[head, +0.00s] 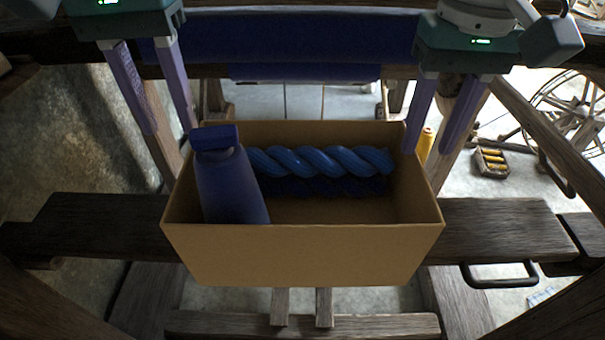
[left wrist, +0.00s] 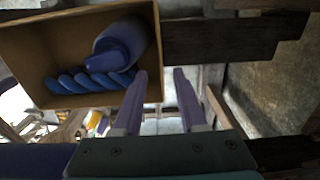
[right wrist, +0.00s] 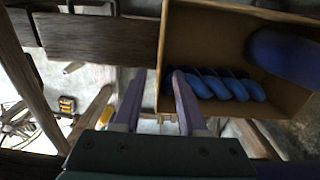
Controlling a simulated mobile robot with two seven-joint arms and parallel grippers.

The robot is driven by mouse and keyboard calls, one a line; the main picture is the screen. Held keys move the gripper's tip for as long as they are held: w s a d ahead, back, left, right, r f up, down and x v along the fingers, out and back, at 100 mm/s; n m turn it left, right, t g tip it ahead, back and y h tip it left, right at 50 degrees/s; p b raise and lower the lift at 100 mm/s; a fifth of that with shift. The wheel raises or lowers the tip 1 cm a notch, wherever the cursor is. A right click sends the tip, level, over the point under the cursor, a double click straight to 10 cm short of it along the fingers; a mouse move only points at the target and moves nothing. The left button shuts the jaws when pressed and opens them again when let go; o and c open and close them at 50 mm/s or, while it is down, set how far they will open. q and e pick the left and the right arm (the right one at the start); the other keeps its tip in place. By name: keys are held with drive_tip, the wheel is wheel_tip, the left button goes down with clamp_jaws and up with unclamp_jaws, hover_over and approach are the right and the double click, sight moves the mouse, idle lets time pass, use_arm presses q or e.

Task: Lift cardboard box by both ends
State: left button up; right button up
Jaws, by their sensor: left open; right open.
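An open brown cardboard box (head: 300,258) sits on the dark wooden bench. Inside are a blue bottle (head: 228,185) leaning at the left and a twisted blue hank (head: 320,162) along the back. My left gripper (head: 170,131) is open and empty by the box's left end. In the left wrist view the rim of the box (left wrist: 62,28) lines up between its fingertips. My right gripper (head: 428,151) is open and empty by the right end. In the right wrist view the box's end wall (right wrist: 205,30) lines up between its fingertips. I cannot tell whether any finger touches cardboard.
The bench plank (head: 500,228) extends to both sides of the box. Loom posts and beams stand around, with a blue cloth roll (head: 300,45) behind. At the right on the floor are a yellow spool (head: 425,145), a small crate of spools (head: 491,162) and a spinning wheel (head: 570,105).

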sight(185, 163)
use_arm(q)
wheel_tip(185, 163, down, 8)
drive_tip(key=shift+f, duration=0.1)
use_arm(e)
wheel_tip(185, 163, down, 8)
drive_tip(key=shift+f, duration=0.15)
use_arm(q)
clamp_jaws()
use_arm(e)
clamp_jaws()
idle(1.0)
